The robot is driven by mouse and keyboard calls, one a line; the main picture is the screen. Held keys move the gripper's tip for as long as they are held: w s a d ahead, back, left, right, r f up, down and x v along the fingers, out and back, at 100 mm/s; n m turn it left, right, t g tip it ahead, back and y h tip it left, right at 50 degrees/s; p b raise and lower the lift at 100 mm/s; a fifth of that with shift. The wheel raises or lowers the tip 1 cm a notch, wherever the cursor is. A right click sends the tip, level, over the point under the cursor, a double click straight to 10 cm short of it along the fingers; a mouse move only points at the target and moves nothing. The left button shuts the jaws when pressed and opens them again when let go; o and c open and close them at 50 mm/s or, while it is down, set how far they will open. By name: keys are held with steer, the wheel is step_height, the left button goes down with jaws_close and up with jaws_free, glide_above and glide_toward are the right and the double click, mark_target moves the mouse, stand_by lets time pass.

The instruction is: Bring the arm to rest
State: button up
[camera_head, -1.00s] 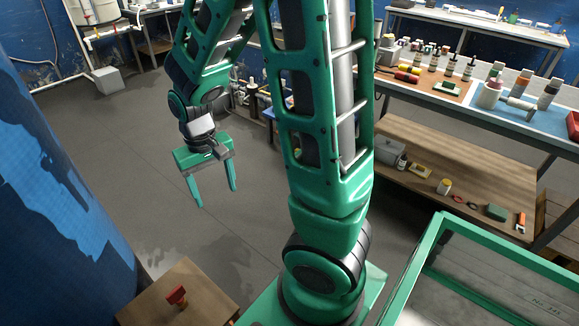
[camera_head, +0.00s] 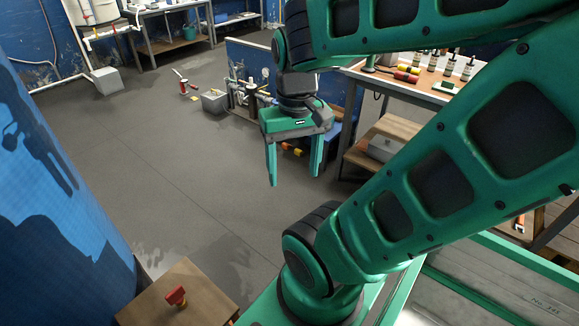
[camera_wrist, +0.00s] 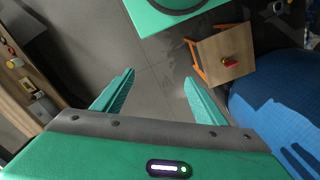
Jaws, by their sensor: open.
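My gripper (camera_head: 294,178) hangs in the air near the middle of the head view, fingers pointing down and spread apart. Nothing is between the fingers. In the wrist view, the open fingers (camera_wrist: 160,80) show bare grey floor between them. My green arm bends across the right side of the head view and folds back left to the wrist. Its links hide much of the workbench.
A small wooden table (camera_head: 150,306) with a red object (camera_head: 176,296) stands at lower left, beside a blue column (camera_head: 60,190). A workbench (camera_head: 440,88) with bottles is at upper right. Pipework (camera_head: 245,92) stands behind my gripper.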

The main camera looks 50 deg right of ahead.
steer(key=shift+w+f, duration=0.25)
steer(key=shift+w, duration=0.45)
